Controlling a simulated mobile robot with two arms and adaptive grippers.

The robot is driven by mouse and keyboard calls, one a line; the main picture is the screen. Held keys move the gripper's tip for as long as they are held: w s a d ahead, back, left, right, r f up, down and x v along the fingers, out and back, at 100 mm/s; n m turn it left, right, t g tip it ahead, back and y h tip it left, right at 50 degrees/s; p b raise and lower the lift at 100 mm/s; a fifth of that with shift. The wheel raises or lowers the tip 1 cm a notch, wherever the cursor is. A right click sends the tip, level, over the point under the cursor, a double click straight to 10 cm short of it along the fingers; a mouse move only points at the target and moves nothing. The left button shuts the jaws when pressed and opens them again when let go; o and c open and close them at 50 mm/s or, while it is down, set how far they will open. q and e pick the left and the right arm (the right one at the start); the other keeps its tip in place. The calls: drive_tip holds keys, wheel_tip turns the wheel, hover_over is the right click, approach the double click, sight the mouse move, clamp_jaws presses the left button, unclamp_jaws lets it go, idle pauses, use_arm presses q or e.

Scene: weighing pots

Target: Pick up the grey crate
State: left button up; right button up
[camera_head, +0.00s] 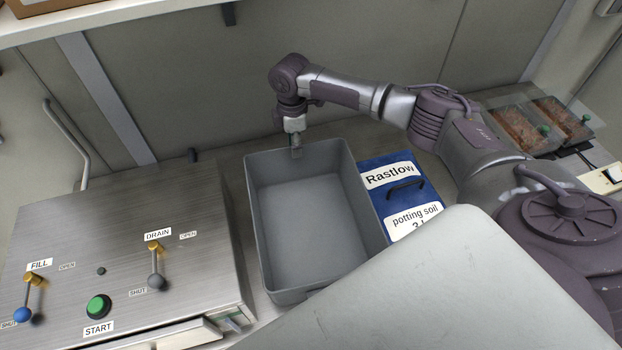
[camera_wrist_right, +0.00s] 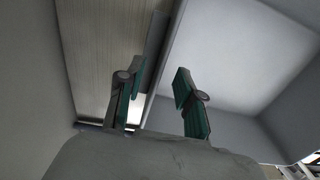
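The grey crate (camera_head: 308,225) is an open, empty box standing on the worktop in the middle of the head view. My right gripper (camera_head: 296,151) points down at the crate's far wall, near the middle of its rim. In the right wrist view my right gripper (camera_wrist_right: 160,80) is open, with its two green-padded fingers apart. The crate's rim runs between them, and the crate's pale inside (camera_wrist_right: 240,60) lies on the right. Whether either finger touches the wall I cannot tell. My left gripper is in neither view.
A steel machine (camera_head: 130,255) with levers and a green start button (camera_head: 98,306) stands close on the crate's left. A blue potting soil bag (camera_head: 400,204) lies close on its right. Clear-lidded boxes (camera_head: 520,128) stand at the right. A wall rises behind.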

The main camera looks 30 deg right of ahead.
drive_tip(key=shift+f, duration=0.95)
drive_tip(key=shift+c, duration=0.3)
clamp_jaws()
drive_tip(key=shift+r, duration=0.1)
